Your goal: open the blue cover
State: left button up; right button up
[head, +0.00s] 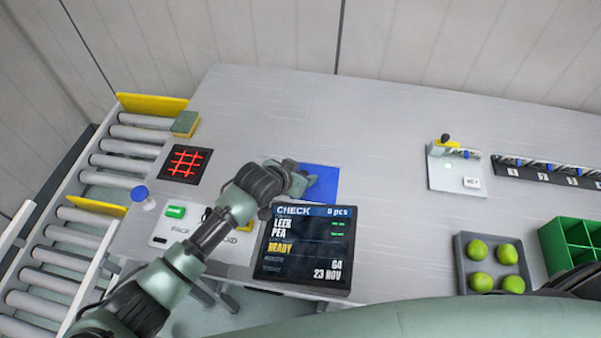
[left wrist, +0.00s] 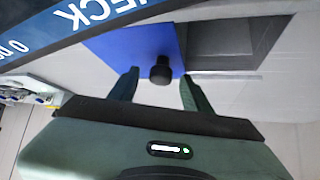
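The blue cover (head: 321,183) is a flat square panel on the table behind the screen. It also shows in the left wrist view (left wrist: 112,48), with a black knob (left wrist: 161,68) on it. Beside it in that view is a dark grey square area (left wrist: 232,42); I cannot tell how deep it is. My left gripper (head: 303,182) is at the cover's left side in the head view. In the left wrist view its two fingers (left wrist: 158,85) are apart, one on each side of the knob, with gaps visible. My right gripper is not in view.
A tilted display screen (head: 305,245) stands close in front of the cover. A black pad with a red grid (head: 186,163), a sponge (head: 185,124) and a roller conveyor (head: 125,147) are left. A grey tray of green balls (head: 494,264) is right. The table's middle is clear.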

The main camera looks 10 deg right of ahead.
pick_arm(q)
jog(key=b+v, duration=0.1)
jog(key=v, duration=0.6)
jog(key=shift+s+a+r, duration=0.2)
jog(key=shift+s+r, duration=0.05)
jog(key=shift+r, duration=0.05)
dwell(0.4)
